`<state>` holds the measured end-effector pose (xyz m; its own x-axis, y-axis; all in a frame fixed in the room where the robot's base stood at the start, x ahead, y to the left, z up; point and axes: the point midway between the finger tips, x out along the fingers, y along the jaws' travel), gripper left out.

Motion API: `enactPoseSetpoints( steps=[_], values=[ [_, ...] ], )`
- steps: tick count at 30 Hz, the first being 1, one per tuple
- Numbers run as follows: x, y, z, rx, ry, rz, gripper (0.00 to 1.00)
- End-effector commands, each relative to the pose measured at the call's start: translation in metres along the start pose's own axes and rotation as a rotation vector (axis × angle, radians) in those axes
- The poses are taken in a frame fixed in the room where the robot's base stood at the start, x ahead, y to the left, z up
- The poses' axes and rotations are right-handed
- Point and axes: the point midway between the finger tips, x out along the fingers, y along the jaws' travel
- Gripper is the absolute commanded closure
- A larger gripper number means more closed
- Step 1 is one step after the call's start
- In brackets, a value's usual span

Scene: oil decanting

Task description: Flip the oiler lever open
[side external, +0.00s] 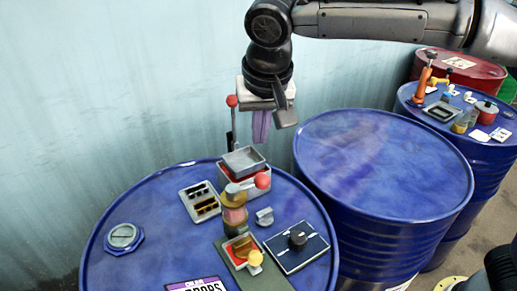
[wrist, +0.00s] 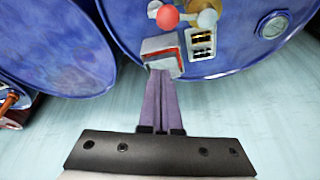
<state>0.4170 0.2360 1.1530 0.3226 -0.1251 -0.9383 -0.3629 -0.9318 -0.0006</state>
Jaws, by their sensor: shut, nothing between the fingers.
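The oiler stands on the near blue drum. A dark upright lever rod with a red ball (side external: 232,101) rises behind the box. A second red ball (side external: 262,181) sits low at the front of the box. One red ball (wrist: 167,16) shows in the wrist view; I cannot tell which. My gripper (side external: 261,139) is shut and empty, its purple fingers above and behind the box, right of the rod, apart from both. In the wrist view its fingertips (wrist: 161,73) overlap the box's edge.
A bare blue drum (side external: 385,160) stands at right. A wall (side external: 100,90) is behind.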

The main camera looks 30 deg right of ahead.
Motion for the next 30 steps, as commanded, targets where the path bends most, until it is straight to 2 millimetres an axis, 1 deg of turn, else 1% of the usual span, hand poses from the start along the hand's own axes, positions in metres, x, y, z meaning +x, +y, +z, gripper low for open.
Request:
enactPoseSetpoints(
  steps=[1,3,6,9,14,23,26,29,30],
  values=[
    [-0.011,-0.001,0.0,0.0,0.002,-0.004,1.0],
    [-0.023,-0.001,0.0,-0.001,0.001,-0.003,1.0],
    [-0.037,-0.001,0.0,-0.001,0.001,-0.002,1.0],
    [-0.046,-0.001,0.0,-0.001,0.0,-0.001,1.0],
    [-0.052,-0.001,0.001,-0.001,-0.001,0.001,1.0],
    [-0.052,0.0,0.0,0.001,-0.001,0.002,1.0],
    [-0.056,0.01,-0.01,0.03,0.007,-0.002,1.0],
    [-0.073,0.035,-0.029,0.092,0.032,-0.023,1.0],
    [-0.081,0.053,-0.035,0.123,0.041,-0.025,1.0]
  ],
)
